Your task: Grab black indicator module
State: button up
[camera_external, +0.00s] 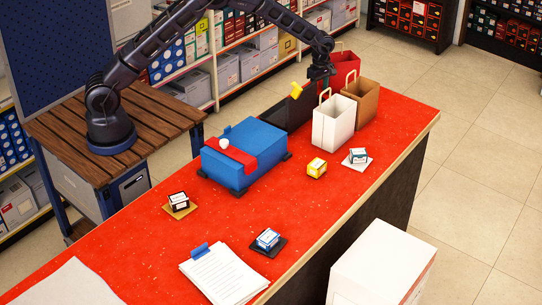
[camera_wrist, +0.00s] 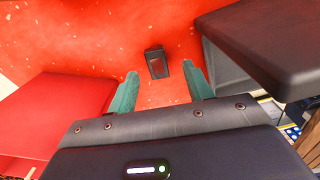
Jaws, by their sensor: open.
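The black indicator module (camera_wrist: 156,62) is a small dark block with a reddish face, resting on the red counter in the wrist view. My gripper (camera_wrist: 157,82) is open and empty. Its two teal fingers are spread, and the module shows just beyond and between their tips, with no clear contact. In the external view, my gripper (camera_external: 320,74) hangs over the counter's far side, behind the white bag and beside the brown one. I cannot make out the module there; the bags or the dark panel appear to hide it.
A dark panel (camera_wrist: 250,40) stands close on the right and a red block-like thing (camera_wrist: 60,112) on the left. White (camera_external: 334,124) and brown (camera_external: 362,102) bags stand near my gripper. A blue box (camera_external: 240,160) and several small boxes sit on the red counter (camera_external: 330,210).

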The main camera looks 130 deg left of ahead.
jog(key=shift+s+a+f, duration=0.1)
jog(key=shift+a+f, duration=0.05)
jog(key=shift+f, duration=1.15)
jog(key=shift+a+f, duration=0.1)
jog(key=shift+f, duration=1.15)
jog(key=c, duration=1.1)
jog(key=shift+o, duration=0.2)
jog(key=shift+r, duration=0.1)
